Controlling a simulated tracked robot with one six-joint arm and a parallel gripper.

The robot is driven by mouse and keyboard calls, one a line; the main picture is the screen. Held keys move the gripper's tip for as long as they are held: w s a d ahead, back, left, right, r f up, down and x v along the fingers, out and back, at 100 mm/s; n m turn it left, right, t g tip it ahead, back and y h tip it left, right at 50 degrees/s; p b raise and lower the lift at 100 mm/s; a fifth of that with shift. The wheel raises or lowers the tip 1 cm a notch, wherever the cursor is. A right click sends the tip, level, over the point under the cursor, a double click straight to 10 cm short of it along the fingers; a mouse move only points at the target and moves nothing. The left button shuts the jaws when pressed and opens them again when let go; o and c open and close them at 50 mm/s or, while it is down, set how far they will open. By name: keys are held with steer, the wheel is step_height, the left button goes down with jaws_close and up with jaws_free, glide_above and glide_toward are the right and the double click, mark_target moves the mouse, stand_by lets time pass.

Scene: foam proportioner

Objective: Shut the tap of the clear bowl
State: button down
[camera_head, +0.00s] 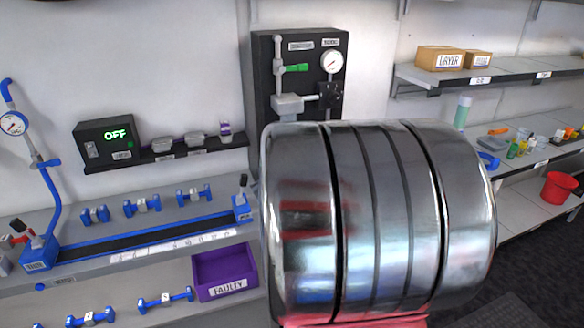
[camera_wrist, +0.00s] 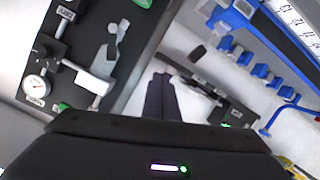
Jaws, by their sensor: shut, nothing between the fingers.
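In the wrist view my gripper (camera_wrist: 160,98) shows as two dark fingers, shut with nothing between them. They point past the edge of the black panel (camera_wrist: 140,55), over the white wall beside it. In the head view the panel (camera_head: 262,70) carries a green lever (camera_head: 297,68) and the same pale block (camera_head: 288,103). The panel's lower part and my gripper are hidden there.
A round gauge (camera_head: 332,62) and a black valve (camera_head: 330,95) sit on the panel. Left of it is a narrow black shelf (camera_head: 165,154) with small grey parts, and an OFF box (camera_head: 105,143). A purple FAULTY bin (camera_head: 225,272) stands lower down.

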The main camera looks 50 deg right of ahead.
steer(key=a+r+g+y, duration=0.1)
steer(key=a+g+y, duration=0.1)
steer(key=a, duration=1)
steer(key=s+a+g+y, duration=0.1)
steer(key=s+a+y, duration=0.1)
steer(key=s+a, duration=0.3)
steer(key=s+a+f+n+g+y, duration=0.1)
steer(key=s+a, duration=0.5)
steer(key=a, duration=0.6)
steer(key=s+a+f+g+y, duration=0.1)
steer(key=s+a+g+y, duration=0.1)
steer(key=s+a, duration=0.4)
steer(key=a+g, duration=0.1)
steer(key=a, duration=0.2)
steer(key=shift+n+y, duration=0.4)
steer(key=shift+s+a+f, duration=0.1)
